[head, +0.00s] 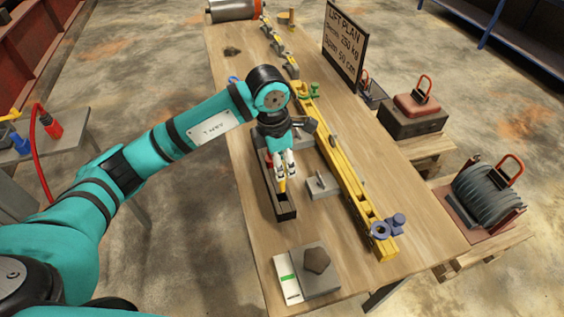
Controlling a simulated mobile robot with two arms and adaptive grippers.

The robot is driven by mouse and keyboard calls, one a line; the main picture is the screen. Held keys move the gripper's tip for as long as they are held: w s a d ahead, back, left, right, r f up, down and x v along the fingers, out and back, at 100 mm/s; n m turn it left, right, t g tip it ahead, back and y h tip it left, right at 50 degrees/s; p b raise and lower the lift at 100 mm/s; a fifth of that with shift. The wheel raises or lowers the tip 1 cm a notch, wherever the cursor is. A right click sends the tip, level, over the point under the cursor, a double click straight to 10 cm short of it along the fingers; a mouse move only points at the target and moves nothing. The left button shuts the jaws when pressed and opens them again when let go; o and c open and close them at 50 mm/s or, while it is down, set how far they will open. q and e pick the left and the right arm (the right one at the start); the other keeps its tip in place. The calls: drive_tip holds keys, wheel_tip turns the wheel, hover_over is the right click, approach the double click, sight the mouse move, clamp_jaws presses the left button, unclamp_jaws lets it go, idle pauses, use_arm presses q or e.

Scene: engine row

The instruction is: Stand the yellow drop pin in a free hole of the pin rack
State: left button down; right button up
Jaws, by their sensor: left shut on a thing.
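My left gripper (282,172) is shut on the yellow drop pin (283,186), which points down below the pale fingertips. The upper part of the pin is hidden by the fingers. The pin rack (287,214) is a long dark block on the wooden table, directly below the gripper in the picture. A small red thing (268,160) shows at its far part, beside the gripper. The pin's lower end appears over the rack; I cannot tell whether it is inside a hole. My right gripper is not in view.
A long yellow beam (345,185) runs along the table (235,105) right of the rack, with a grey block (322,186) between them. A grey plate (318,282) with a brown piece lies at the near end.

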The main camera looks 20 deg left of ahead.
sight(282, 183)
use_arm(q)
drive_tip(key=shift+b, duration=0.6)
idle(0.6)
drive_tip(key=shift+f+b, duration=1.45)
drive_tip(key=shift+f, duration=0.2)
drive_tip(key=shift+f+b, duration=2.05)
drive_tip(key=shift+f, duration=0.2)
drive_tip(key=c, duration=0.8)
unclamp_jaws()
drive_tip(key=shift+c, duration=0.2)
drive_tip(key=shift+r, duration=0.1)
drive_tip(key=r, duration=0.4)
drive_tip(key=a+r, duration=0.1)
drive_tip(key=r, duration=0.7)
drive_tip(key=shift+s+a, duration=0.15)
drive_tip(key=shift+s, duration=0.25)
